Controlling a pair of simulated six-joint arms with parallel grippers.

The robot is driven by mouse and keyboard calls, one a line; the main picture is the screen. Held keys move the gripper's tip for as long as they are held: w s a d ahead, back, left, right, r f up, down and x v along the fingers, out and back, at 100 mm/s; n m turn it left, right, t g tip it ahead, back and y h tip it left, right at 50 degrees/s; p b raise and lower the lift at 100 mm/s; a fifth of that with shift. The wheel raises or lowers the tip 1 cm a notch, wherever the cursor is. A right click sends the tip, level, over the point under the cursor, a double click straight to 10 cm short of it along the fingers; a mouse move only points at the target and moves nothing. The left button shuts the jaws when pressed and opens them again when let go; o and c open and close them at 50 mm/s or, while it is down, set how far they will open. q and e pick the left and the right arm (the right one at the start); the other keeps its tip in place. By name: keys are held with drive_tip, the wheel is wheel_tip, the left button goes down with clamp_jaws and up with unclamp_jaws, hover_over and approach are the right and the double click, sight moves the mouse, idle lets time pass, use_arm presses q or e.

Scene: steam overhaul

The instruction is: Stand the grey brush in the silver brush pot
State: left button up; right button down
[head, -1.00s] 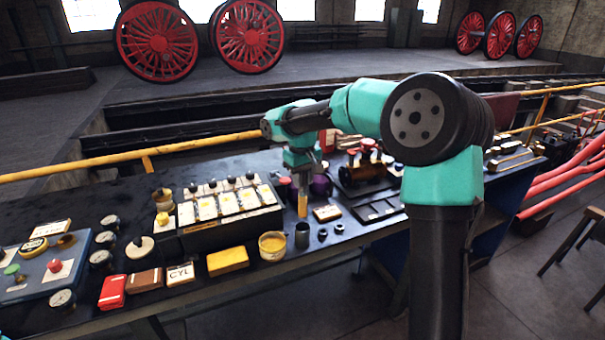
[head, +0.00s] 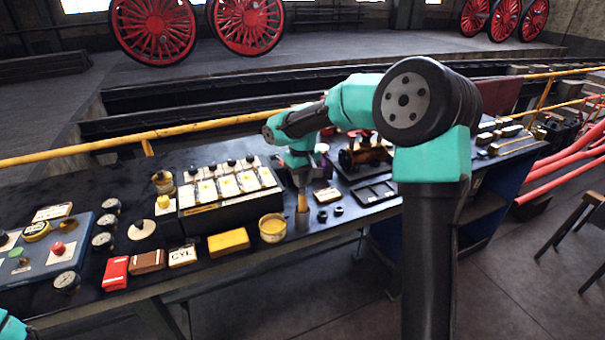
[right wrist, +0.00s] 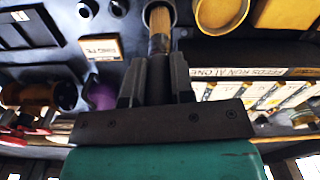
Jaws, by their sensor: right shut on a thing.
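The grey brush (head: 302,202) hangs upright below my right gripper (head: 300,178), tan bristles down. In the right wrist view my right gripper (right wrist: 157,72) is shut on the dark handle of the brush (right wrist: 160,42). The silver brush pot (head: 303,222) stands on the bench directly below. In the right wrist view the bristles lie across the round mouth of the pot (right wrist: 146,14). I cannot tell how far they reach inside. Only a teal piece of my left arm shows at the bottom left corner of the head view; its gripper is out of sight.
A yellow-filled cup (head: 272,228) stands close left of the pot, with a yellow block (head: 228,242) beyond. Small dark nuts (head: 322,216) lie to its right. A black rack with white cards (head: 228,204) is behind left. The bench's front edge is near.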

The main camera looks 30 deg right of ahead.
drive_tip(key=shift+f, duration=1.35)
drive_tip(key=c, duration=0.9)
unclamp_jaws()
wheel_tip(320, 180, up, 18)
drive_tip(key=shift+f, duration=0.25)
